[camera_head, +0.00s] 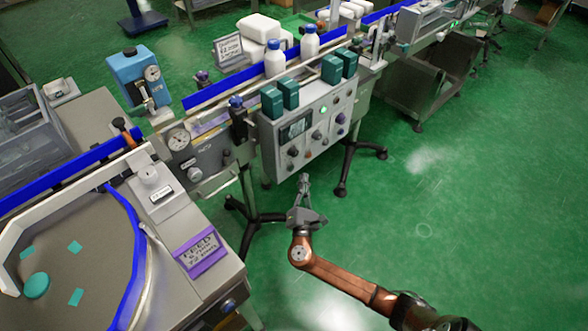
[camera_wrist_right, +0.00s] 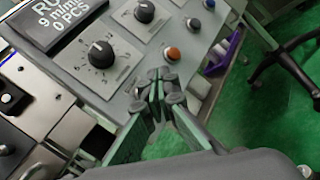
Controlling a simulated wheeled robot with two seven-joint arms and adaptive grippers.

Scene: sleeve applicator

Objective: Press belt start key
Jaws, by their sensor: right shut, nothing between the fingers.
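The grey control panel (camera_head: 301,148) hangs on the front of the conveyor. In the right wrist view its display (camera_wrist_right: 55,18) reads "RUN", with a speed line and "0 PCS". I cannot tell which one is the belt start key. My right gripper (camera_head: 305,182) is shut and empty, in front of the panel's lower edge. In the right wrist view its fingertips (camera_wrist_right: 160,88) appear just below the orange button; contact cannot be told. My left gripper is not in view.
White bottles with blue caps (camera_head: 274,59) stand on the conveyor behind the panel. Teal blocks (camera_head: 289,92) stand along its top. Black stand legs (camera_head: 343,180) are below. Green floor at right is open.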

